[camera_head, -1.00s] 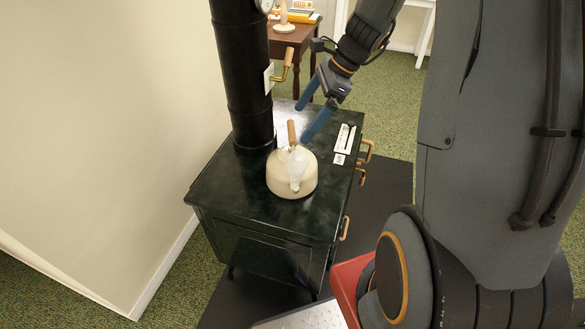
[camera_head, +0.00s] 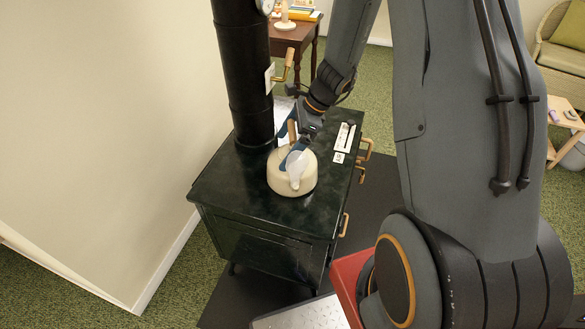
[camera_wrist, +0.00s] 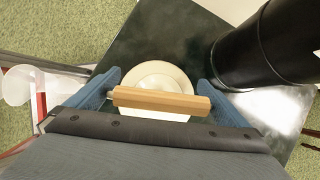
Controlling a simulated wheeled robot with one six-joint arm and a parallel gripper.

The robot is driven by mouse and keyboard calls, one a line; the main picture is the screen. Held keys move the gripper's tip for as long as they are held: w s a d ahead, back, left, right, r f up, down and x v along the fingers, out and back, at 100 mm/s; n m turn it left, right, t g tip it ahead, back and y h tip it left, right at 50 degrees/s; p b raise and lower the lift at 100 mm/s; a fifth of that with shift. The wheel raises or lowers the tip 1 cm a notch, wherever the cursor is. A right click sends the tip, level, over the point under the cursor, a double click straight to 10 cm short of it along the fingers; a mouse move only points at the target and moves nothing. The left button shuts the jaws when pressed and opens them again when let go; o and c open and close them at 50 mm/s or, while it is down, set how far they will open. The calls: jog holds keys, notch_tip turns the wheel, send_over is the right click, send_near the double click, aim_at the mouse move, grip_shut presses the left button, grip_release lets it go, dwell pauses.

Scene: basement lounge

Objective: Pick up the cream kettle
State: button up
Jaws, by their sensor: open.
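The cream kettle (camera_head: 291,176) stands upright on the dark green stove top (camera_head: 229,178), in front of the black flue pipe. Its wooden handle (camera_wrist: 161,101) arches above the lid. My gripper (camera_head: 292,140) is at the kettle's top from behind. In the wrist view my gripper (camera_wrist: 158,90) is open, with a blue finger at each end of the wooden handle and the handle lying between them. The cream body (camera_wrist: 158,76) shows beyond the handle. Contact between the fingers and the handle cannot be told.
The black flue pipe (camera_head: 241,75) rises close behind the kettle, with a brass-and-wood lever (camera_head: 284,66) on it. A white plate (camera_head: 344,138) lies on the stove's right side. Brass handles (camera_head: 366,148) stick out at the right edge. A wall is at left.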

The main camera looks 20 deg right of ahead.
jog(key=c, duration=1.6)
jog(key=shift+c, duration=0.6)
jog(key=shift+r, duration=0.1)
